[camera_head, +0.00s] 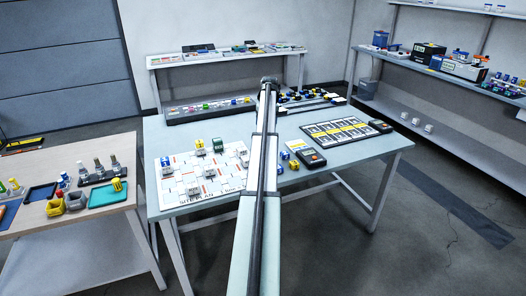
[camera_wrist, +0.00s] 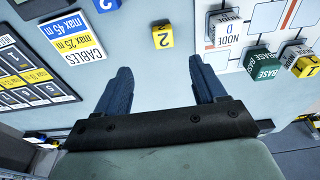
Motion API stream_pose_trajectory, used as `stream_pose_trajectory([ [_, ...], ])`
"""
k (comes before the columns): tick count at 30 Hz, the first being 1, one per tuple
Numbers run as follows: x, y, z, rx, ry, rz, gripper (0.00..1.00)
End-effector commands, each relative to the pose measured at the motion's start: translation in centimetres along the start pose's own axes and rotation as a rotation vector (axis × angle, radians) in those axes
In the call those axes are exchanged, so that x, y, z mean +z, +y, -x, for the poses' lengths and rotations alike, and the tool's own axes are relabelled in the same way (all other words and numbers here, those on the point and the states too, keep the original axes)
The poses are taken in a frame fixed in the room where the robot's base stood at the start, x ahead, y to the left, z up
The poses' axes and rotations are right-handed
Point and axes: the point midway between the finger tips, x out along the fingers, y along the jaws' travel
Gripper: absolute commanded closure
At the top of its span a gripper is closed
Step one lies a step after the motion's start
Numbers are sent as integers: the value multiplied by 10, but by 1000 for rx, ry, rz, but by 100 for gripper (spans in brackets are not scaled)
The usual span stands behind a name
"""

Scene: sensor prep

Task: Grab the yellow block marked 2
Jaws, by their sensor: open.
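The yellow block marked 2 (camera_wrist: 162,36) sits on the pale table in the wrist view, near the top centre, with bare table around it. My gripper (camera_wrist: 163,82) is open and empty, its two dark blue fingers spread wide. The block is beyond the fingertips, roughly in line with the gap and apart from both fingers. In the head view my arm crosses the table and I cannot make out the fingers. A small yellow block (camera_head: 294,165) shows right of the arm there, but its mark is too small to read.
The site plan board (camera_head: 230,182) with several blocks lies left of my arm. A cable card (camera_wrist: 72,36) and a dark tray (camera_head: 340,132) lie on the other side. A blue block (camera_wrist: 106,5) and a black-and-orange device (camera_head: 311,157) are near the yellow block.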

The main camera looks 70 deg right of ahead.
Motion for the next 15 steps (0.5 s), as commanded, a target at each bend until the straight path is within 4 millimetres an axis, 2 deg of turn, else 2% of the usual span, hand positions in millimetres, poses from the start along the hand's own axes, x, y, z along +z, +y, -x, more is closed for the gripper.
stream_pose_trajectory([
  [4,2,4,-5,-4,-4,-1,30],
  [8,2,3,-19,-5,-6,-1,30],
  [15,2,2,-59,-4,-5,-1,30],
])
